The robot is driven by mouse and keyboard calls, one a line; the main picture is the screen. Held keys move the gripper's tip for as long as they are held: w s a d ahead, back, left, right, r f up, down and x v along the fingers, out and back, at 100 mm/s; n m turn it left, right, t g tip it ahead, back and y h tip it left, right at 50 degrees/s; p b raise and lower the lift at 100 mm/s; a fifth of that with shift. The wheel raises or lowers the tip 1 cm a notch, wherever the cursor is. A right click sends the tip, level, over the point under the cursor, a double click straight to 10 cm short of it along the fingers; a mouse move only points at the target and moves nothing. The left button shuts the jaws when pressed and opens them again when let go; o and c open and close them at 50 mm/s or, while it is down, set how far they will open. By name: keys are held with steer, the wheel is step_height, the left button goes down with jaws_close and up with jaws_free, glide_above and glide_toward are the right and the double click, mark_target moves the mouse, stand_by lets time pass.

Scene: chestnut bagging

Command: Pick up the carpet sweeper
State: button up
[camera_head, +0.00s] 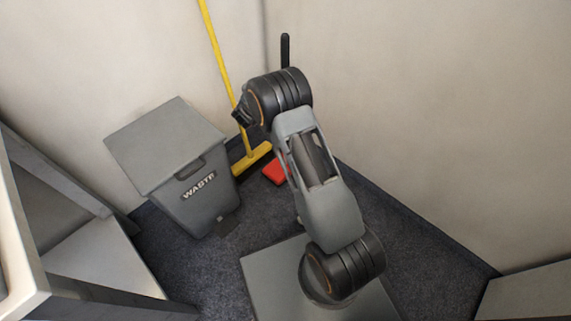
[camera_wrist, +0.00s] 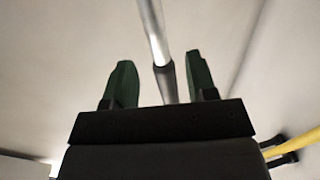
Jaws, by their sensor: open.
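The carpet sweeper stands in the back corner. Its red head (camera_head: 276,171) is on the floor and its black handle grip (camera_head: 285,50) rises above my arm. My arm hides most of its pole in the head view. In the wrist view the sweeper's silver pole (camera_wrist: 152,30), with a dark section lower down, appears in the gap between my fingers. My gripper (camera_wrist: 160,62) is open, with a dark green finger on each side of the pole. I cannot tell how deep the pole lies between them. The gripper is not clearly visible in the head view.
A yellow broom (camera_head: 216,45) leans in the corner left of the sweeper; its yellow handle also shows at right in the wrist view (camera_wrist: 297,146). A grey waste bin (camera_head: 190,208) stands left of the broom. Walls close in behind. Dark carpet (camera_head: 420,250) is clear at right.

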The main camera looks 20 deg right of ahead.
steer(key=b+x, duration=0.2)
steer(key=x, duration=0.3)
steer(key=shift+w+d, duration=0.1)
steer(key=shift+d, duration=0.05)
steer(key=shift+r, duration=0.1)
steer(key=c, duration=0.9)
steer(key=shift+r, duration=0.15)
jaws_close()
steer(key=shift+r, duration=0.1)
